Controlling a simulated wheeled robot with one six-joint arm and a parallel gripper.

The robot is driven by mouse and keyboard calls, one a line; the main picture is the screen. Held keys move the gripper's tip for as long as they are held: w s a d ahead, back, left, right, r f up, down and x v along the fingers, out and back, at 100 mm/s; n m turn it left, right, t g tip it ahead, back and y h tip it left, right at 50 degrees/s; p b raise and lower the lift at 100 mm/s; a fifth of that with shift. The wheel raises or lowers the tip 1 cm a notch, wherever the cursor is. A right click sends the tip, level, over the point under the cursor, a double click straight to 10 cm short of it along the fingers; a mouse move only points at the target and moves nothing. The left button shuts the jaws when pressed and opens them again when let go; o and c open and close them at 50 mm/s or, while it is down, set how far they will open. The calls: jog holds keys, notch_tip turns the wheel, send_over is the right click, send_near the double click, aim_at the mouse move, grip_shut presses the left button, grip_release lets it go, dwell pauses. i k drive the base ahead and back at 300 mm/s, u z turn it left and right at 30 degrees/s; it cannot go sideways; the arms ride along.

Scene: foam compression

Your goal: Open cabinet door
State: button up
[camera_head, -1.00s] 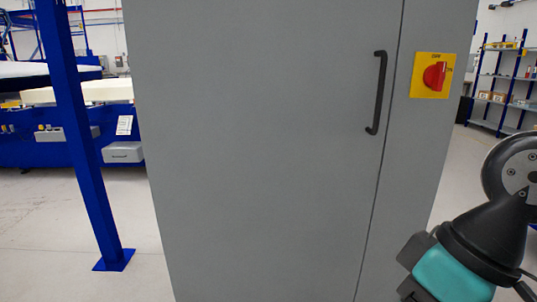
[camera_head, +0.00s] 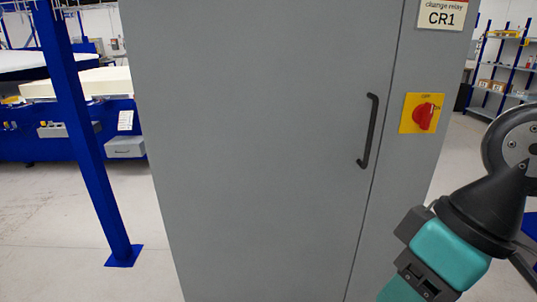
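The grey cabinet door (camera_head: 250,150) fills the middle of the view and is closed, with a thin dark seam along its right edge. Its black vertical bar handle (camera_head: 371,131) is near that seam. My arm is at the lower right, with a teal section pointing down and left, in front of the cabinet's lower right part. The fingertips of my gripper are not visible, and nothing of my arm touches the handle.
A blue post (camera_head: 80,140) stands left of the cabinet. Shelving (camera_head: 497,70) is at the back right. Pale floor is clear between post and cabinet.

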aim_at(262, 122)
jog(key=k, duration=1.1)
jog(key=u, duration=0.9)
jog(key=i, duration=0.85)
jog(key=z, duration=0.7)
jog(key=i, duration=0.65)
jog(key=z, duration=0.75)
